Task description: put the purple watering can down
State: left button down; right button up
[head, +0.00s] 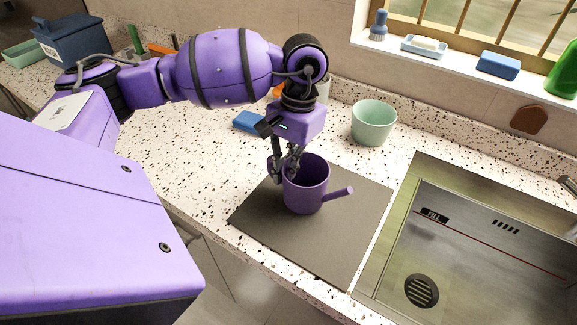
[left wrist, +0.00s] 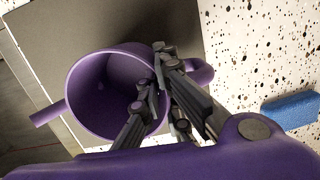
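The purple watering can (head: 306,187) is upright over the dark grey mat (head: 345,240), its spout pointing right in the head view. I cannot tell for sure whether its base touches the mat. My left gripper (head: 285,168) reaches down to the can's left side. In the left wrist view, the can (left wrist: 88,100) shows its open, empty mouth. There the gripper's fingers (left wrist: 153,85) are close together at the rim, one on the inner side, and look shut on the can's wall near the handle. My right gripper is not in view.
A steel sink (head: 480,240) lies right of the mat. A pale green pot (head: 373,123) and a blue sponge (head: 249,121) stand behind the mat. The speckled counter (head: 190,170) is clear left of the mat. A windowsill (head: 450,60) holds several items.

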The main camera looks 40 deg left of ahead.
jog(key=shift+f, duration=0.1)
pick_arm(q)
jog(key=shift+f, duration=0.25)
jog(key=c, duration=2)
grip_release()
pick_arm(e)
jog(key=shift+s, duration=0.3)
pick_arm(q)
jog(key=shift+r, duration=0.1)
jog(key=shift+r, duration=0.3)
jog(key=shift+w+r, duration=0.15)
jog(key=shift+r, duration=0.2)
jog(key=shift+w+d+r+b, duration=0.1)
jog(key=shift+w+r+b, duration=0.15)
jog(key=shift+r, duration=1.6)
jog(key=shift+w+d+r+b, duration=0.1)
jog(key=shift+w+r, duration=0.1)
jog(key=shift+r, duration=1.6)
jog(key=shift+w+r+b, duration=0.2)
jog(key=shift+w+r, duration=0.05)
jog(key=shift+r, duration=1.6)
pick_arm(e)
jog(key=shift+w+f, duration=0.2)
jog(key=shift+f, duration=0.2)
